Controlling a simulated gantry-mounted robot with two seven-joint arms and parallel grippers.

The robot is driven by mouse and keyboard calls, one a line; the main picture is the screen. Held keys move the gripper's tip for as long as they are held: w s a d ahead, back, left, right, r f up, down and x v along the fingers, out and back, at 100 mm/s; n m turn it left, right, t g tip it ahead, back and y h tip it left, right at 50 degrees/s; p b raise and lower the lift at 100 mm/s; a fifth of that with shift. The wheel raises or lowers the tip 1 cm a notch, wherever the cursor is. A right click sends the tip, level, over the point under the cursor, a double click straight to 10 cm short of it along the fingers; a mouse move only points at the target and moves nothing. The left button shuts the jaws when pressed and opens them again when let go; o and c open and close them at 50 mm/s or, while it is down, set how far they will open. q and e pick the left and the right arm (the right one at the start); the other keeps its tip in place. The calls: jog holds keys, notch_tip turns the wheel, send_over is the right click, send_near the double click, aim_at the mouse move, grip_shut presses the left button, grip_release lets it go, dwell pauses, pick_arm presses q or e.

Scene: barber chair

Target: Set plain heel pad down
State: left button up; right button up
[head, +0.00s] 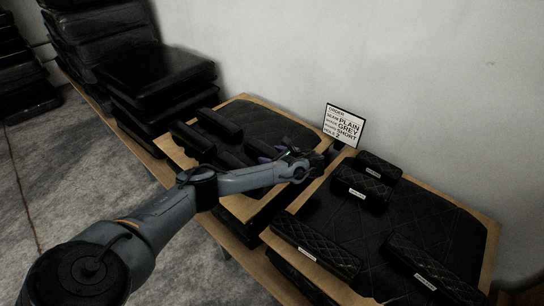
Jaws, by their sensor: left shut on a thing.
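My left gripper (287,158) is at the right edge of the left board (171,150), near the gap between the two boards. It is shut on a dark pad, the plain heel pad, which is mostly hidden by the gripper and wrist. A dark purplish patch (262,151) shows just left of the gripper; I cannot tell whether it belongs to the held pad. Smooth black pads lie on the left board, one at the back (220,123) and one at the left (193,137). My right gripper is not in view.
The right board (487,255) holds quilted black pads with white labels, such as one at the front (315,246). Black cushions (155,75) are stacked at the left. The wall is close behind.

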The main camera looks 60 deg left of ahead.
pick_arm(q)
jog(key=o, duration=1.1)
jog(key=shift+o, duration=0.2)
jog(key=shift+w+d+r, duration=0.15)
jog(key=shift+d+r, duration=0.1)
jog(key=shift+d, duration=0.15)
jog(key=p+v, duration=0.4)
jog(key=v, duration=0.5)
jog(key=shift+w+d+r+p, duration=0.1)
jog(key=shift+d+r+p, duration=0.1)
jog(key=shift+r+p, duration=0.1)
jog(key=shift+w+d+r+p, duration=0.1)
jog(key=shift+w+d+p, duration=0.1)
jog(key=shift+d+p, duration=0.5)
jog(key=shift+s, duration=0.1)
